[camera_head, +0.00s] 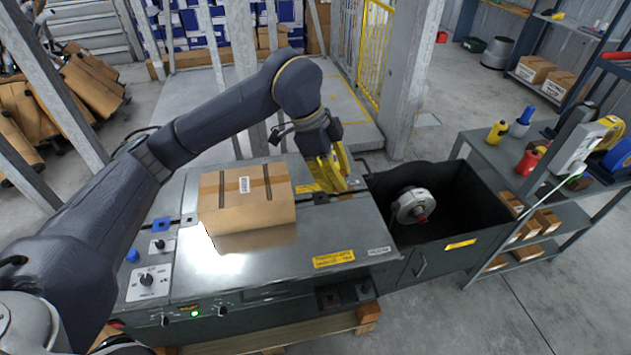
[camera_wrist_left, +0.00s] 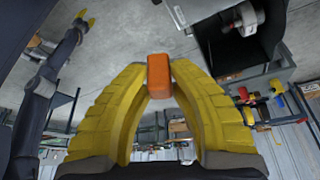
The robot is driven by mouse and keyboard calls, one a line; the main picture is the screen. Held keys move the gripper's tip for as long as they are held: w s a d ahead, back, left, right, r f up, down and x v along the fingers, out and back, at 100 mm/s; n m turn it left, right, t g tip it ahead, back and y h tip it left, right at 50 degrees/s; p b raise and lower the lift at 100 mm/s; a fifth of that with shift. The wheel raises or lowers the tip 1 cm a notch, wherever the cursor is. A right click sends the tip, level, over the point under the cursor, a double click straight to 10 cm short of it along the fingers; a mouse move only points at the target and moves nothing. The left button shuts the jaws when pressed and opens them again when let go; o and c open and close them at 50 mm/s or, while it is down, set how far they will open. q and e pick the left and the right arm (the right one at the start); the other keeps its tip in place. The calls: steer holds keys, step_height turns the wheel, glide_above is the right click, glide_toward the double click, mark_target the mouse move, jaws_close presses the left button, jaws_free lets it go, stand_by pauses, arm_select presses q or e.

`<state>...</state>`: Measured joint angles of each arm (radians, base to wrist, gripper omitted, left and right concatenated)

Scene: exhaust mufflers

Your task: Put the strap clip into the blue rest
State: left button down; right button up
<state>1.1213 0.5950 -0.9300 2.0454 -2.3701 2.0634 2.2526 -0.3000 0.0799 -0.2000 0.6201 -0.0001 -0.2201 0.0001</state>
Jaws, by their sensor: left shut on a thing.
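My left gripper (camera_head: 328,172) has yellow fingers and hangs over the right part of the steel-topped machine, beside the carton. In the left wrist view its fingertips (camera_wrist_left: 159,78) are closed on a small orange block (camera_wrist_left: 159,75), which appears to be the strap clip. The block is hidden by the fingers in the head view. A blue square piece (camera_head: 161,224), seemingly the blue rest, lies on the left part of the machine top, left of the carton and well away from the gripper. My right gripper (camera_wrist_left: 65,52) shows small in the left wrist view; its opening is unclear.
The taped carton (camera_head: 247,198) stands on the machine top (camera_head: 285,258) between my left gripper and the blue piece. A black strap runs across the top. A dark open bin (camera_head: 458,205) holds a metal reel at the right. A grey shelf (camera_head: 510,160) carries bottles.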

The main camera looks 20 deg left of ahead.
arm_select(q)
steer(key=shift+d+r+m+g, duration=0.2)
steer(key=shift+d+r+m, duration=0.25)
steer(key=shift+d, duration=0.3)
steer(key=shift+d+r+m+g, duration=0.2)
steer(key=shift+d+r+m, duration=0.25)
steer(key=shift+d, duration=0.3)
steer(key=w+d+f+m+g, duration=0.1)
steer(key=w+d+f+m, duration=0.3)
steer(key=w+f, duration=0.1)
steer(key=shift+f+m+g+y, duration=0.3)
steer(key=shift+f+g, duration=0.1)
steer(key=shift+f, duration=0.2)
steer(key=s+a+r+n+t, duration=0.1)
steer(key=s+a+r+n, duration=0.2)
steer(key=r, duration=0.3)
steer(key=s+a+r+n+t, duration=0.2)
steer(key=s+a+r+n, duration=0.2)
steer(key=a+r+n, duration=0.1)
steer(key=shift+s+a+r, duration=0.15)
steer(key=shift+s+r, duration=0.1)
steer(key=shift+r, duration=0.45)
steer(key=w+d+n+t, duration=0.2)
steer(key=w+d+n, duration=0.2)
steer(key=w+d, duration=0.6)
steer(key=shift+d+n, duration=0.3)
steer(key=shift+n, duration=0.1)
